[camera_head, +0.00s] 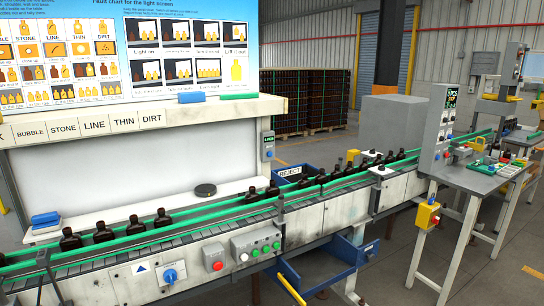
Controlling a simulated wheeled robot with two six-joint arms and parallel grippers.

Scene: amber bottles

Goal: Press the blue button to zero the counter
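A small grey counter box (267,147) is fixed to the post at the right end of the white light screen. It has a dark display with green characters at its top. A small blue button (269,154) seems to sit on its lower face, too small to see clearly. A larger blue knob (170,275) is on a white plate on the conveyor's front, at lower left. Neither of my grippers is in view, and nothing covers the counter box.
A conveyor (215,235) with green rails carries several dark bottles across the front. A red button (217,266) and a grey box with green buttons (255,243) are on its front. A blue reject bin (298,173) stands behind it. A grey workbench (475,180) is at right.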

